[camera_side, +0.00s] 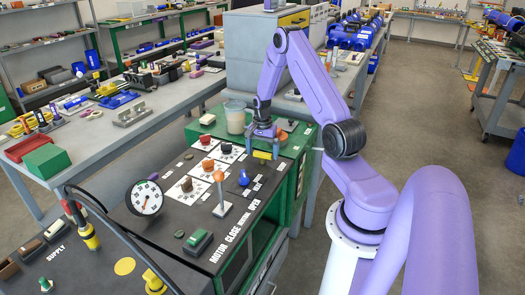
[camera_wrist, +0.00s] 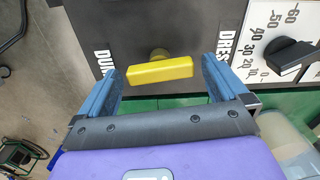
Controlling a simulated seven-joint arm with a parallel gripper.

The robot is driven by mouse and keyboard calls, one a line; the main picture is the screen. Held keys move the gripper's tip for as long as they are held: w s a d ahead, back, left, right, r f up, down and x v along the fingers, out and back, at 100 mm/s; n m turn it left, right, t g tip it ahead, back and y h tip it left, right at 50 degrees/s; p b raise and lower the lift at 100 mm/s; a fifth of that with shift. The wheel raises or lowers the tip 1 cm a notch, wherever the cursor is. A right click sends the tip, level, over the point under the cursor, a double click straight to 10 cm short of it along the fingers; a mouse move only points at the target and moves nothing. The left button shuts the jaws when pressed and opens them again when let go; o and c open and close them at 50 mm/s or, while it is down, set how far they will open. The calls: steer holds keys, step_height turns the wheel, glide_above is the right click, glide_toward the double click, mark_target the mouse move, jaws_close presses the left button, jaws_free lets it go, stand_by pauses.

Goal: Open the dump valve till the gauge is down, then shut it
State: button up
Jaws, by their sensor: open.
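The dump valve has a yellow bar handle (camera_wrist: 160,73) on a round stem. In the wrist view it lies crosswise, slightly tilted, beside a partly hidden label starting "DUM". My gripper (camera_wrist: 163,85) is open, its two blue fingers on either side of the handle's ends with a gap at each. In the side view my gripper (camera_side: 263,137) points down just above the yellow handle (camera_side: 262,155) at the panel's far right. The round white gauge (camera_side: 145,197) stands upright on the panel's left; its needle is too small to read surely.
A black dial (camera_wrist: 290,57) with a number scale sits right of the handle. Nearby on the panel are an orange-topped lever (camera_side: 220,190), a blue knob (camera_side: 244,178) and several other knobs. A translucent tub (camera_side: 235,118) stands behind. The panel's green edge lies below the handle.

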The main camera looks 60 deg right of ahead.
steer(key=c, duration=1)
steer(key=shift+o, duration=0.2)
steer(key=shift+n, duration=0.3)
steer(key=n, duration=1.2)
steer(key=shift+n, duration=1.9)
